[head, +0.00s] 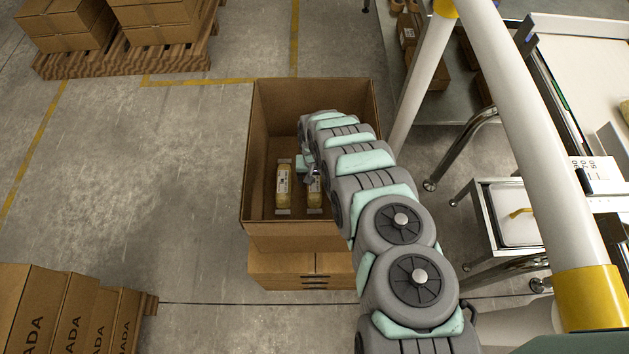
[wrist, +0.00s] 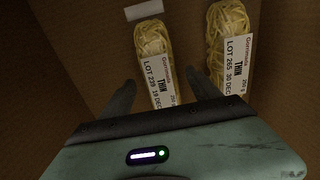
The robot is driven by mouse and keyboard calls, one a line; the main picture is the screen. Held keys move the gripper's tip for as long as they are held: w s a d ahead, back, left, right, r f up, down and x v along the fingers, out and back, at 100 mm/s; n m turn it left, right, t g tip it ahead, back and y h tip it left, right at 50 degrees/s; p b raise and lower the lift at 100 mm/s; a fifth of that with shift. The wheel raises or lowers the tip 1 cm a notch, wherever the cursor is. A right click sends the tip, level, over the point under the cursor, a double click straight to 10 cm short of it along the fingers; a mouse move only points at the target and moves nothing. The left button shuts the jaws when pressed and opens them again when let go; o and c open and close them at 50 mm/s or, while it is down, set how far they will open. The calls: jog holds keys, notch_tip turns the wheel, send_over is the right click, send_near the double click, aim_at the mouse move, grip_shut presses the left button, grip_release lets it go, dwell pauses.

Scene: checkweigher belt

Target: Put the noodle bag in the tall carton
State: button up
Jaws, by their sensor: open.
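The tall carton (head: 262,110) stands open, with my arm reaching down into it. Two yellow noodle bags with white labels lie inside it, a left bag (head: 283,186) and a right bag (head: 314,192), side by side. My gripper (head: 311,174) is inside the carton by the right bag, partly hidden by my arm. In the wrist view my gripper (wrist: 160,79) is open, its fingers either side of a bag (wrist: 152,55) labelled LOT 239. A gap shows beside this bag. The other bag (wrist: 229,45), labelled LOT 265, lies outside the fingers.
The carton's walls surround my gripper closely. The carton stands on a lower closed box (head: 285,265). A pallet of cartons (head: 125,60) is at the upper left, more cartons (head: 65,310) at the lower left. A steel table (head: 460,100) and a small stand (head: 510,215) are right.

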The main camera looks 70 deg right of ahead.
aim_at(315, 181)
notch_tip(315, 181, up, 10)
jog(key=p, duration=0.3)
jog(key=shift+r, duration=0.2)
